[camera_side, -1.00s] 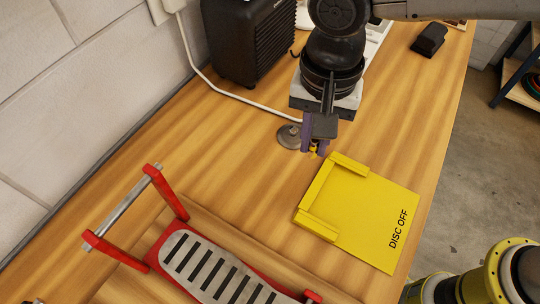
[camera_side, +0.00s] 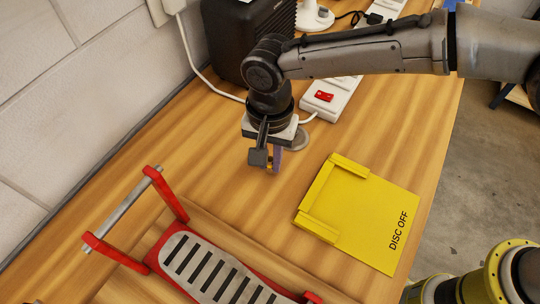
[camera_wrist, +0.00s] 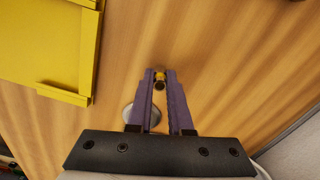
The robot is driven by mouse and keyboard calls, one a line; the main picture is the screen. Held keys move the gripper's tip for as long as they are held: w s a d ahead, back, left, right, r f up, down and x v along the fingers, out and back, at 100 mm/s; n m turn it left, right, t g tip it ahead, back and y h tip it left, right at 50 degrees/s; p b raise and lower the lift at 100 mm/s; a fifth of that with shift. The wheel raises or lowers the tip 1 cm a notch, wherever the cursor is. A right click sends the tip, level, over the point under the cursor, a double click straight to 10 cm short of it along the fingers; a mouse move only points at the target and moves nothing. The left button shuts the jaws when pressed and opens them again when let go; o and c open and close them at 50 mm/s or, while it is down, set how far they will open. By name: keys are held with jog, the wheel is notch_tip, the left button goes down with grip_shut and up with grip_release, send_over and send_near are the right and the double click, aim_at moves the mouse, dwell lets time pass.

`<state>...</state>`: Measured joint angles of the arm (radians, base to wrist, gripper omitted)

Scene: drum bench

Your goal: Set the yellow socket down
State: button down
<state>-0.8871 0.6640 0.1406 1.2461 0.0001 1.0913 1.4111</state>
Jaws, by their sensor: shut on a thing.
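The yellow socket (camera_wrist: 159,78) is a small piece with a dark end, held between the purple fingertips in the wrist view. My gripper (camera_wrist: 159,82) is shut on it. In the side view my gripper (camera_side: 268,166) points down over the bare wood, left of the yellow tray. Its fingers mostly hide the socket there. I cannot tell whether the socket touches the bench.
The yellow tray marked DISC OFF (camera_side: 372,218) lies to the right. A grey metal disc (camera_side: 300,140) is on the bench behind my gripper. A red pedal (camera_side: 215,268) stands in front. A power strip (camera_side: 333,97) and a black box (camera_side: 262,40) are behind.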

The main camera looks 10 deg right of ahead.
jog(key=c, duration=0.8)
grip_release()
jog(key=shift+f, duration=0.1)
jog(key=shift+c, duration=0.2)
